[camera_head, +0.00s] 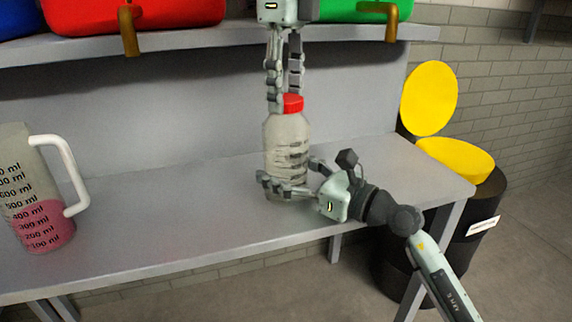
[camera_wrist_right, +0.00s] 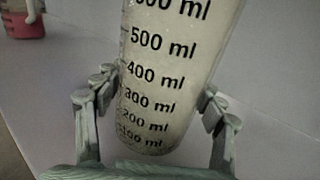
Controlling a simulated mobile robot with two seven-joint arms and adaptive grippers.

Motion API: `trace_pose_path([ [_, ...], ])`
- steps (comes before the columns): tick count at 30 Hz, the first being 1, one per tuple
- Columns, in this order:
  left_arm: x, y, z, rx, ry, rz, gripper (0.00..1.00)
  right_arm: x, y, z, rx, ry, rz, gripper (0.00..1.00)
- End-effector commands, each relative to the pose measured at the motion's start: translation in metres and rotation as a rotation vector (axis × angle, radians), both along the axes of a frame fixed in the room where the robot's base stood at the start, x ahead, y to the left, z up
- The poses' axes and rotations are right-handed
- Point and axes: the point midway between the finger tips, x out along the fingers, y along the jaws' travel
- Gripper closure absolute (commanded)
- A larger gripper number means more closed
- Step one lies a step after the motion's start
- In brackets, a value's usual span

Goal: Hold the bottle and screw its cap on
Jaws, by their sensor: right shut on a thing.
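The clear bottle (camera_head: 286,143) stands upright at the bench's middle. Its red cap (camera_head: 292,103) sits at the top of its neck; I cannot tell how tightly it is seated. My right gripper (camera_head: 288,185) is shut on the bottle's lower part. In the right wrist view, the bottle (camera_wrist_right: 165,75) shows its ml marks between the fingers of my right gripper (camera_wrist_right: 160,98). My left gripper (camera_head: 284,98) points down from above, its fingers on either side of the cap. Whether they press on the cap is unclear.
A measuring jug (camera_head: 25,185) with pink liquid stands on the bench (camera_head: 170,218) at the left. Above is a shelf (camera_head: 190,38) with red and green containers. A black bin (camera_head: 487,205) with a yellow lid stands beyond the bench's right end. The bench between jug and bottle is clear.

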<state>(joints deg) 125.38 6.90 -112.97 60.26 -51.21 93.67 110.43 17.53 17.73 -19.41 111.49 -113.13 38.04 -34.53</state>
Motion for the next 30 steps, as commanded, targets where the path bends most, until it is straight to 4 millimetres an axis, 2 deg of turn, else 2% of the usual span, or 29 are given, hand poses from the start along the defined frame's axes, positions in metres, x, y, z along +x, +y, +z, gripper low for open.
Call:
trace_pose_path([
  [1,0.0000,-0.0001,0.0001,0.000,0.000,0.000,0.75,0.0000,0.0000,0.0001,0.000,0.000,0.000,1.00],
  [4,0.0000,-0.0001,0.0001,0.000,0.000,0.000,0.87,0.0000,0.0000,0.0001,0.000,0.000,0.000,1.00],
  [7,0.0000,-0.0002,-0.0002,0.000,0.000,-0.040,0.87,0.0000,0.0000,0.0001,0.000,0.000,0.000,1.00],
  [13,0.0000,-0.0003,-0.0004,-0.002,0.001,-0.274,0.87,-0.0001,0.0001,0.0001,0.000,0.000,0.000,1.00],
  [21,0.0000,-0.0001,0.0001,0.000,-0.001,-0.300,0.87,-0.0001,0.0001,0.0000,0.000,0.000,0.000,1.00],
  [22,0.0000,-0.0001,0.0002,0.000,-0.001,-0.300,0.52,-0.0001,0.0001,0.0000,0.000,0.000,0.000,1.00],
  [27,0.0000,-0.0001,0.0001,0.000,-0.001,-0.299,0.32,-0.0002,0.0001,0.0000,0.000,0.000,0.000,1.00],
  [30,0.0000,-0.0001,0.0001,0.000,0.000,-0.298,0.32,-0.0002,0.0001,0.0000,0.000,0.000,0.000,1.00],
])
